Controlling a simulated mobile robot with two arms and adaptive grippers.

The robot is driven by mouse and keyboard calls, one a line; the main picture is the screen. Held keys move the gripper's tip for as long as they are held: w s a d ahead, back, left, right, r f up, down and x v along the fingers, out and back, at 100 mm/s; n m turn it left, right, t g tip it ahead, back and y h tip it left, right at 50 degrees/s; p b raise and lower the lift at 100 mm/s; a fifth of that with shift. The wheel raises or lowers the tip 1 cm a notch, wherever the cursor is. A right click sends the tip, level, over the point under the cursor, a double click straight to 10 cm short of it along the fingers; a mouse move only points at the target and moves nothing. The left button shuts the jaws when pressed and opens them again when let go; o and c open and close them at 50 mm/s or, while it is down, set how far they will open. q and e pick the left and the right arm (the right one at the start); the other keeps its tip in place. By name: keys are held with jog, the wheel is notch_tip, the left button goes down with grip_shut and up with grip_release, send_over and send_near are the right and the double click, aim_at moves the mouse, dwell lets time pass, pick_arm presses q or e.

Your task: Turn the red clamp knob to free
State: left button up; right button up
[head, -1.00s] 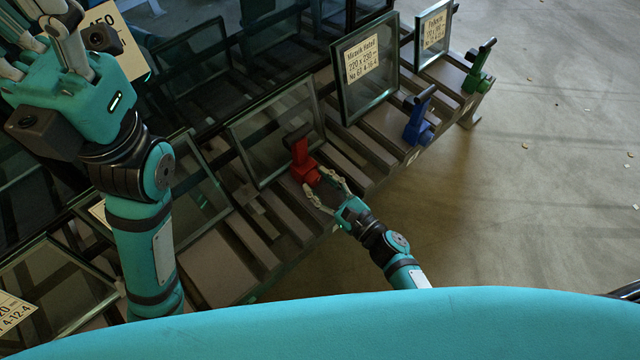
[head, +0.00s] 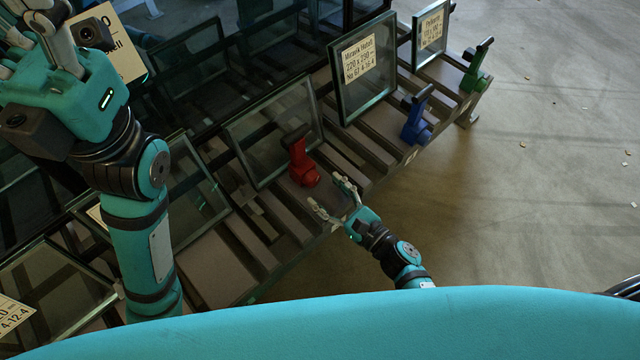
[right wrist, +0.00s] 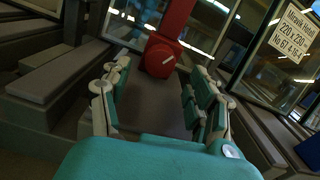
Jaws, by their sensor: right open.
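The red clamp knob (head: 302,163) stands on the rack's front edge, before a tilted glass pane (head: 275,135). Its dark-tipped handle points up and slightly left. My right gripper (head: 331,194) is open and empty, apart from the knob, on its front side.
A blue clamp (head: 416,118) and a green clamp (head: 477,68) stand farther right along the rack. Labelled glass panes (head: 365,80) stand behind them. The slatted rack (head: 215,265) continues to the left. The floor (head: 540,190) to the right is open.

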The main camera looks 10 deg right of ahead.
jog(key=v, duration=0.8)
jog(key=shift+s+d, duration=0.25)
jog(key=shift+s, duration=0.05)
